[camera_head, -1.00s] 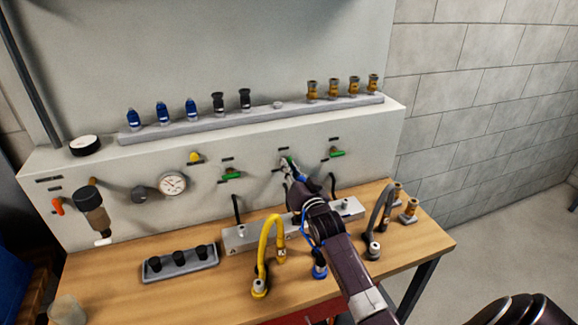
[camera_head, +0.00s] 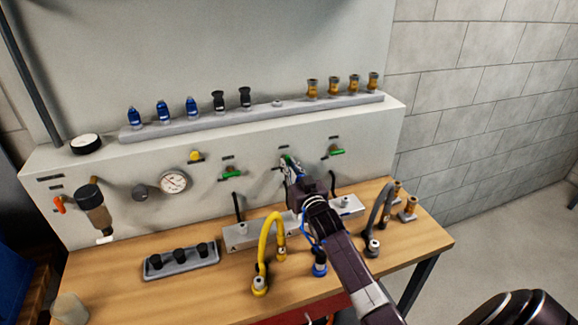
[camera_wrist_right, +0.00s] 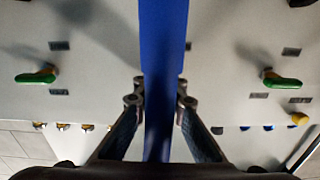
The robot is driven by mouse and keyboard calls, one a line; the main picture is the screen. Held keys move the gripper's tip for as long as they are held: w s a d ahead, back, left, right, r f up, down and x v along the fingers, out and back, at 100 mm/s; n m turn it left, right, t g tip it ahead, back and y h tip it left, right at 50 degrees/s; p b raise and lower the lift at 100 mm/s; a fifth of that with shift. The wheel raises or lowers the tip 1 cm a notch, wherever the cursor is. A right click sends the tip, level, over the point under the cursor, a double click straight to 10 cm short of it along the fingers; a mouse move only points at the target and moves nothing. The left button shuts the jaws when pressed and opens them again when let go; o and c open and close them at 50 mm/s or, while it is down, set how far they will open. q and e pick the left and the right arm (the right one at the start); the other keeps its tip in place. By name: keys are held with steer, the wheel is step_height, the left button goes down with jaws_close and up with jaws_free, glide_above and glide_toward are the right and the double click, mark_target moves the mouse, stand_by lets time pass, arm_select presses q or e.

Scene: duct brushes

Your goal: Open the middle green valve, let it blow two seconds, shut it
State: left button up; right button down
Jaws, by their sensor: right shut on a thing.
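In the right wrist view the fingers (camera_wrist_right: 160,97) stand either side of a blue band (camera_wrist_right: 163,50), seemingly the blue hose, which hides the middle valve. The left green valve (camera_head: 231,173) and right green valve (camera_head: 335,152) show their handles lying roughly sideways. My left gripper is not in view.
A blue hose (camera_head: 303,235) rises from the bench beside my right arm. A yellow hose (camera_head: 265,245) and a grey hose (camera_head: 383,210) stand on either side. A pressure gauge (camera_head: 174,181) and a yellow knob (camera_head: 195,156) are on the panel. A rack of fittings (camera_head: 180,128) lies above.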

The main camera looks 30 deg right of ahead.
steer(key=shift+f, duration=0.15)
steer(key=c, duration=2)
jaws_free()
steer(key=v, duration=0.7)
steer(key=shift+s, duration=0.3)
